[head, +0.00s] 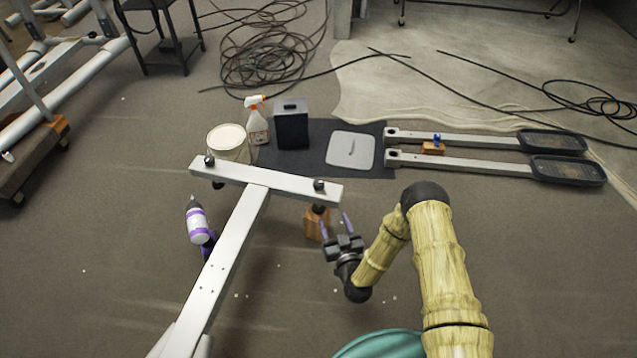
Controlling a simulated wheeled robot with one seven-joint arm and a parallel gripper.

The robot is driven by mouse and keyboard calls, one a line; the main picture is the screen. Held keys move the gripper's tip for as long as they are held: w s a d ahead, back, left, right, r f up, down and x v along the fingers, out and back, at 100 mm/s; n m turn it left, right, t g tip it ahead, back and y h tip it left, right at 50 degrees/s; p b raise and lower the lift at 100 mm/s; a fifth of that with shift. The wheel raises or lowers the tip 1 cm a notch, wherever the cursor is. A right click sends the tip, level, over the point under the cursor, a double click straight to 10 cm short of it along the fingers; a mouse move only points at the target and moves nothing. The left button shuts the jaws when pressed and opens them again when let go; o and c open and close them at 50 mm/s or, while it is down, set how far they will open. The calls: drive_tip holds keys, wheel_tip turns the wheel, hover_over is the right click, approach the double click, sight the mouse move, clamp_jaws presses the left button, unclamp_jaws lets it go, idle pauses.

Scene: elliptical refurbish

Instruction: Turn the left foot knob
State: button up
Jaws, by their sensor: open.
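A white T-shaped frame has a crossbar (268,184). One black knob (209,161) sits on top of the bar's left end and another black knob (319,186) on top of its right end. A dark foot (217,184) shows under the left end and a dark foot (319,208) under the right end, above a wooden block (317,225). Which knob the task calls left is not clear from this view. My gripper (335,224) is open, its purple fingers just right of the wooden block and below the right end. Contact with the foot cannot be told.
A purple-and-white bottle-shaped tool (197,222) lies left of the frame's beam. A bucket (229,143), spray bottle (256,120) and dark box (291,124) stand behind the crossbar. Two pedal arms (470,139) lie at right. Cables (265,52) cover floor behind. The floor right of my arm is clear.

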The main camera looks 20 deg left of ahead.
sight(320, 186)
drive_tip(key=b+x, duration=0.4)
drive_tip(key=x, duration=0.4)
drive_tip(key=b+x, duration=0.3)
drive_tip(key=x, duration=0.5)
drive_tip(key=shift+w+a+f+b, duration=0.1)
drive_tip(key=shift+w+f+b, duration=0.15)
drive_tip(key=shift+b, duration=0.15)
drive_tip(key=shift+w+a+r, duration=0.2)
drive_tip(key=shift+w+a, duration=0.05)
drive_tip(key=shift+w, duration=0.05)
drive_tip(key=c, duration=1)
drive_tip(key=shift+r+m+t+h+p, duration=0.1)
drive_tip(key=shift+m+t+h+p, duration=0.25)
drive_tip(key=shift+h, duration=0.25)
